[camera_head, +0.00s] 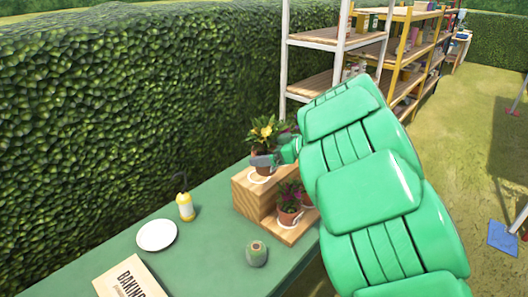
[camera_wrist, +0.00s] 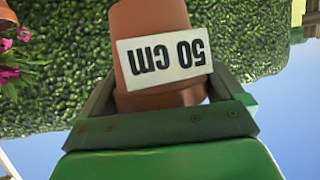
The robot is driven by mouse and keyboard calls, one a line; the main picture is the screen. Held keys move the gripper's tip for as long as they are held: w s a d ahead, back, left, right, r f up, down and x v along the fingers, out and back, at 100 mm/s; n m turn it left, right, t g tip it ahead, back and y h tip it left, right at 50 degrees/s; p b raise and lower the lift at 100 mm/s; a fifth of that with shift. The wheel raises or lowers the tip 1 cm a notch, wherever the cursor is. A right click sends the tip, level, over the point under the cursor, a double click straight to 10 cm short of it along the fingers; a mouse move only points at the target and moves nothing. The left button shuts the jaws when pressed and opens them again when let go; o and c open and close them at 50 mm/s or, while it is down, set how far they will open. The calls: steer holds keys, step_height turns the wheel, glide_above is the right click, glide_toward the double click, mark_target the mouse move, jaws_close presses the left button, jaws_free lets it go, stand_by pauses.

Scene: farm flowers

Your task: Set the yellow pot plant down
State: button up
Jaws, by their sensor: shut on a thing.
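I cannot tell whether the pot's bottom touches the wood. My gripper (camera_head: 266,160) is shut around the pot, coming from the right. In the wrist view, the pot (camera_wrist: 150,18) sits between both fingers, with a white "50 cm" label (camera_wrist: 165,58) appearing upside down. The plant's leaves are out of that view.
A hedge (camera_head: 130,100) rises behind.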

steer(key=shift+s+d+r, duration=0.1)
steer(key=shift+s+r, duration=0.15)
steer(key=shift+s, duration=0.1)
